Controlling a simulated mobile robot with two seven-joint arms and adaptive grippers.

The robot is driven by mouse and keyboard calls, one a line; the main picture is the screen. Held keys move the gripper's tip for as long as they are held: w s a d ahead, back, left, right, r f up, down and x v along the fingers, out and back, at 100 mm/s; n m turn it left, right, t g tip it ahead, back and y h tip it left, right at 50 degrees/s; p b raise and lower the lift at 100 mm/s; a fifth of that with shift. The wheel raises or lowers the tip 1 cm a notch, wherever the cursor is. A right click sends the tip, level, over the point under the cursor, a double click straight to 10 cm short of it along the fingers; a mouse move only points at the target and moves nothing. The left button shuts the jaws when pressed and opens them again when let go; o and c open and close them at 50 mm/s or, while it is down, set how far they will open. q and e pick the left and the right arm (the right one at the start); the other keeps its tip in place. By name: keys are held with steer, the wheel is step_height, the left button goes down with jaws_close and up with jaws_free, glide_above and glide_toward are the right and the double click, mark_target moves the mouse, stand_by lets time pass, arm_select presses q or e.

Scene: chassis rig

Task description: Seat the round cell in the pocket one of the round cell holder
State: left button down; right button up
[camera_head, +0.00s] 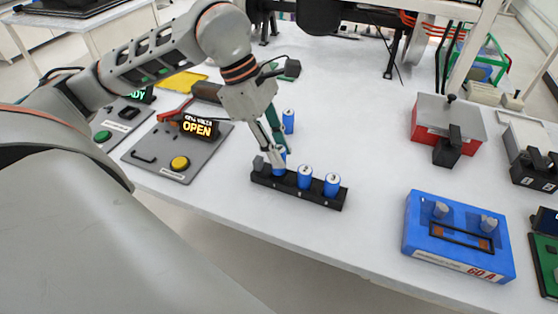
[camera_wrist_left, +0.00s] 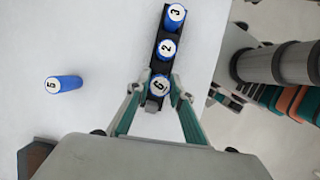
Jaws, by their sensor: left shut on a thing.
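The round cell holder (camera_head: 322,196) is a long black rack near the table's front edge; it also shows in the left wrist view (camera_wrist_left: 154,104). Blue cells marked 2 (camera_head: 304,177) and 3 (camera_head: 332,185) stand in it. My left gripper (camera_head: 279,160) is shut on a blue round cell (camera_wrist_left: 160,86), whose top mark looks like a 6. This cell is upright at the holder's left end, in line with the other two. The fingers partly cover it in the head view, and I cannot tell how deep it sits. My right gripper is not in view.
A loose blue cell (camera_head: 288,121), marked 5 in the left wrist view (camera_wrist_left: 64,84), stands behind the holder. A grey panel with an OPEN display (camera_head: 198,128) lies left. A blue 60 A box (camera_head: 459,237) and a red-and-grey box (camera_head: 447,118) stand right. The table between is clear.

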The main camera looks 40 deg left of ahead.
mark_target(283, 171)
arm_select(q)
steer(key=shift+f, duration=1.75)
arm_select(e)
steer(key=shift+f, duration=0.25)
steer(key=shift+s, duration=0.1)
arm_select(q)
steer(key=shift+f+b, duration=0.2)
steer(key=shift+b, duration=0.15)
steer(key=c, duration=1.8)
jaws_free()
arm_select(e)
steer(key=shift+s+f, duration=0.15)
arm_select(q)
steer(key=shift+r, duration=0.1)
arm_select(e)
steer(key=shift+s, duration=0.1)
